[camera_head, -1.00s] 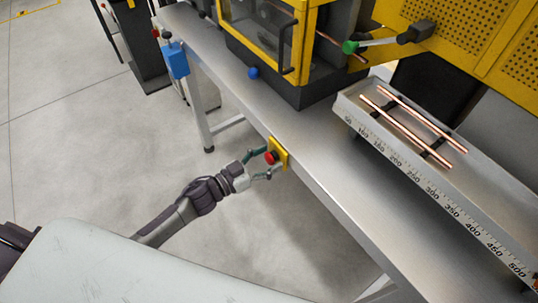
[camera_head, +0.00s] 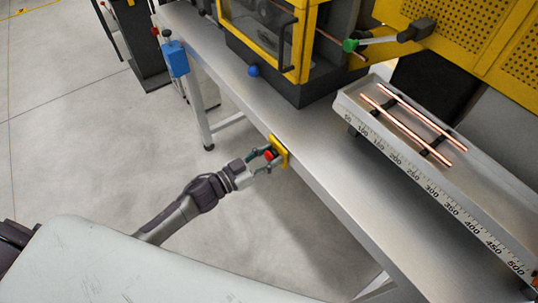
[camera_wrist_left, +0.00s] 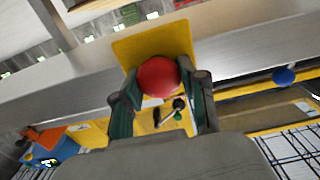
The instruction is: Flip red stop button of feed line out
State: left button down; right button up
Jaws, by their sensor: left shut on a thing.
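The red stop button (camera_wrist_left: 158,77) sits on a yellow plate (camera_wrist_left: 150,44) fixed to the front edge of the metal table. In the head view the button (camera_head: 268,155) and its plate (camera_head: 279,151) show at the middle of the table's edge. My left gripper (camera_head: 268,160) reaches it from the left. In the left wrist view its two green-padded fingers (camera_wrist_left: 160,90) stand on both sides of the button and are closed on it. My right gripper is not in view.
The feed tray (camera_head: 465,212) with a ruler scale holds copper tubes (camera_head: 420,119) at the right. A yellow-framed machine (camera_head: 305,45) stands at the back. A blue box (camera_head: 176,60) hangs at the table's far left end.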

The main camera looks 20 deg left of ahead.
pick_arm(q)
jog(key=shift+s+a, duration=0.3)
jog(key=shift+s, duration=0.1)
jog(key=c, duration=0.7)
grip_release()
jog(key=shift+o, duration=0.2)
jog(key=shift+s+a, duration=0.1)
jog(key=shift+s, duration=0.05)
jog(key=v, duration=1.2)
